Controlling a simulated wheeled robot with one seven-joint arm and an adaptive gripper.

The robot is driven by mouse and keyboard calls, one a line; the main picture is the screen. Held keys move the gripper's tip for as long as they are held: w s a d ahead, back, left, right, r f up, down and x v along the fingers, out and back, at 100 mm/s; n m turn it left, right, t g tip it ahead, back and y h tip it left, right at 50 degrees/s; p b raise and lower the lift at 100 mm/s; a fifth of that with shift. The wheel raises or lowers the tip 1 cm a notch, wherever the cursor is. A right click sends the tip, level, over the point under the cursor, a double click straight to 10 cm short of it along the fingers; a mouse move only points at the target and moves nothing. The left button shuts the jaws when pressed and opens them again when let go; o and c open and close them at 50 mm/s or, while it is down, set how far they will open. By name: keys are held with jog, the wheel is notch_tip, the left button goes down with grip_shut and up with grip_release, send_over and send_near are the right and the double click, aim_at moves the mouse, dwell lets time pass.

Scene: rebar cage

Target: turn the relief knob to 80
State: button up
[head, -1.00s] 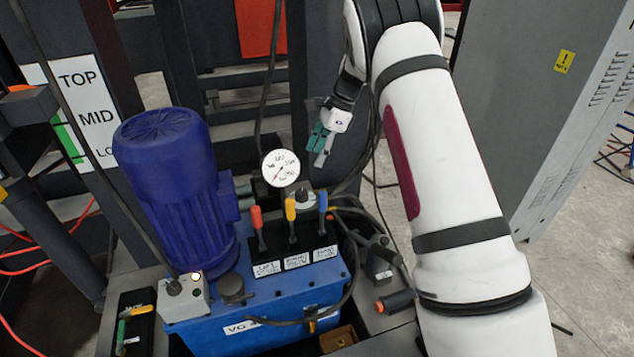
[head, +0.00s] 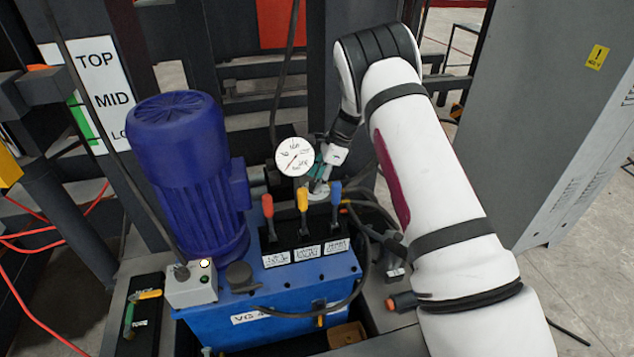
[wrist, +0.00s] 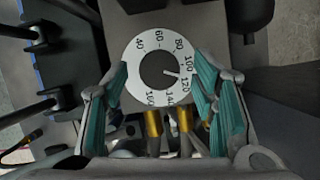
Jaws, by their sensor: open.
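The relief knob (wrist: 158,70) is a dark round knob in the middle of a white dial (wrist: 135,87) marked from 40 to 160. Its white pointer line points right and slightly down, between 100 and 120. My gripper (wrist: 162,80) is open, with a teal-padded finger on each side of the dial in the wrist view. I cannot tell whether the fingers touch the knob. In the head view my gripper (head: 319,180) is just above the pale dial (head: 318,193), behind the levers and partly hidden by the gauge.
A white pressure gauge (head: 294,157) stands just left of my gripper. Red, yellow and blue levers (head: 303,203) stand in front of it on the blue power unit (head: 260,290). A blue motor (head: 185,175) rises at left. Black hoses run at right.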

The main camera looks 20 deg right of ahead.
jog(key=shift+a+f, duration=0.2)
jog(key=shift+f, duration=0.15)
jog(key=c, duration=1.2)
jog(key=shift+o, duration=0.2)
jog(key=n+g+b, duration=0.1)
jog(key=n, duration=0.1)
jog(key=n+g+b, duration=0.1)
jog(key=n+b, duration=0.1)
jog(key=n, duration=0.1)
jog(key=shift+w+f+n, duration=0.1)
jog(key=shift+w+n, duration=0.1)
jog(key=shift+n, duration=0.1)
jog(key=n+g+b, duration=0.1)
jog(key=n, duration=0.2)
jog(key=shift+w+n+h+b, duration=0.1)
jog(key=shift+n+h+b, duration=0.2)
jog(key=shift+h, duration=0.1)
jog(key=shift+a+n+g+h+b, duration=0.1)
jog(key=shift+n+g+h+b, duration=0.45)
jog(key=shift+n, duration=1.35)
